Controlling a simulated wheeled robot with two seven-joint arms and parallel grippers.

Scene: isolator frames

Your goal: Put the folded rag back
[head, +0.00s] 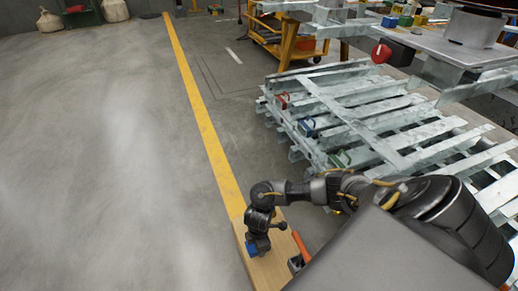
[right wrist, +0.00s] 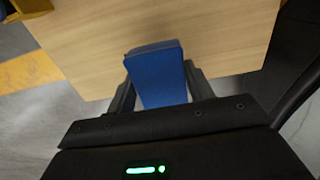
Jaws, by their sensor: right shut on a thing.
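The folded rag (right wrist: 156,73) is a blue, flat-sided piece between the fingers of my right gripper (right wrist: 157,92) in the right wrist view. In the head view the rag (head: 253,249) shows as a small blue patch under my right gripper (head: 258,241), over a light wooden top (head: 268,268). The gripper is shut on the rag. I cannot tell whether the rag touches the wood. My left gripper is not in view.
An orange handle-like part (head: 299,245) stands beside the wooden top. Stacked galvanized frames (head: 345,110) with red, blue and green parts lie to the right. A yellow cart (head: 283,40) stands behind. Open floor with a yellow line (head: 205,122) lies left.

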